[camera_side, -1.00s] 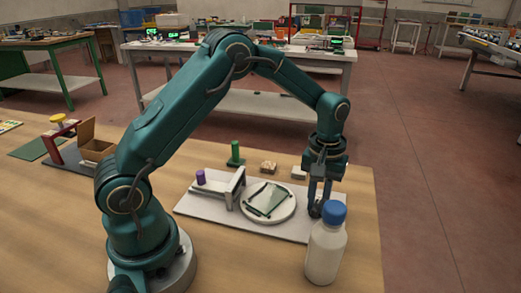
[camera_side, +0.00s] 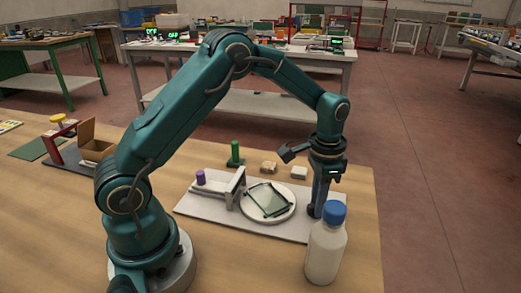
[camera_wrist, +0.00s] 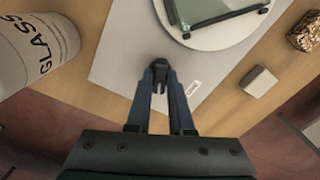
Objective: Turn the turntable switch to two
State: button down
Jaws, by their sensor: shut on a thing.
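The turntable switch (camera_wrist: 160,75) is a small dark knob on the grey base plate (camera_wrist: 118,62). My gripper (camera_wrist: 160,88) points down and is shut on the knob, one finger on each side. In the side view my gripper (camera_side: 316,208) stands at the right end of the plate, partly behind the bottle, and the knob is mostly hidden. The round white turntable (camera_side: 284,214) lies just left of my gripper with a glass pane (camera_side: 268,200) on it. A small label (camera_wrist: 194,87) sits beside the knob; its text is too small to read.
A white bottle (camera_side: 325,252) with a blue cap stands close in front of my gripper. A white block (camera_side: 299,172) and a brown block (camera_side: 269,167) lie behind the plate. A green post (camera_side: 235,153) and a purple knob (camera_side: 200,177) stand further left.

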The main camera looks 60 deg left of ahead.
jog(key=m, duration=0.4)
jog(key=shift+r+m, duration=0.1)
jog(key=shift+m, duration=0.3)
dwell(0.4)
jog(key=c, duration=0.8)
grip_release()
jog(key=shift+r, duration=2.55)
